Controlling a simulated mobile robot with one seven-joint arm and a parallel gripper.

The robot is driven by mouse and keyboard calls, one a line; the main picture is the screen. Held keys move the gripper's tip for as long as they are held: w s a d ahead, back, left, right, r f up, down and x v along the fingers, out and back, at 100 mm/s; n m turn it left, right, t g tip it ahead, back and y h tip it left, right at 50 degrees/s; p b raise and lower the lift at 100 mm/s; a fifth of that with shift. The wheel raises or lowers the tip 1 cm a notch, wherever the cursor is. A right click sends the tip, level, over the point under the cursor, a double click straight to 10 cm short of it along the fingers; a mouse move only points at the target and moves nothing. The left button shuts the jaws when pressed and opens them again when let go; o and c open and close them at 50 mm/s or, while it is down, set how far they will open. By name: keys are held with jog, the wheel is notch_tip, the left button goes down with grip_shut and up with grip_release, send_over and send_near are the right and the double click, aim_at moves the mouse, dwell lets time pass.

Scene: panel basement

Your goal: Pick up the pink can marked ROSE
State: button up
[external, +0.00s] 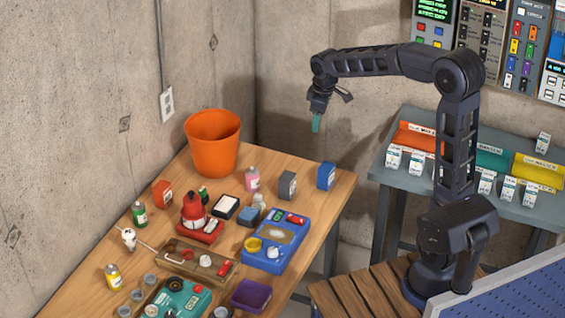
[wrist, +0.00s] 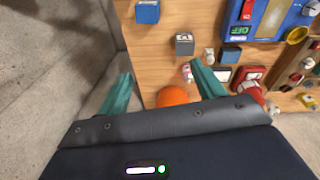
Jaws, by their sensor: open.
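The pink can (external: 252,180) stands upright on the wooden table, just right of the orange bucket. In the wrist view the pink can (wrist: 187,72) shows small, close beside the tip of the right-hand finger; its marking is too small to read. My gripper (external: 316,123) hangs in the air above and to the right of the pink can, apart from it. In the wrist view my gripper (wrist: 162,69) has its two teal fingers spread, with nothing held between them.
The orange bucket (external: 212,142) stands at the back of the table. A white-topped dark box (external: 225,206), red stand (external: 200,232) and blue tray (external: 290,237) crowd the front.

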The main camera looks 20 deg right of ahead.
jog(key=w+a+f+n+g, duration=0.1)
jog(key=w+a+f+n, duration=0.2)
jog(key=w+a+f, duration=0.5)
jog(key=n, duration=0.4)
send_over(252, 171)
jog(key=w, duration=0.1)
jog(key=shift+g, duration=0.4)
notch_tip(252, 171, down, 8)
notch_tip(252, 171, down, 11)
jog(key=shift+s+d+r, duration=0.1)
jog(key=shift+r, duration=0.05)
jog(key=c, duration=1.1)
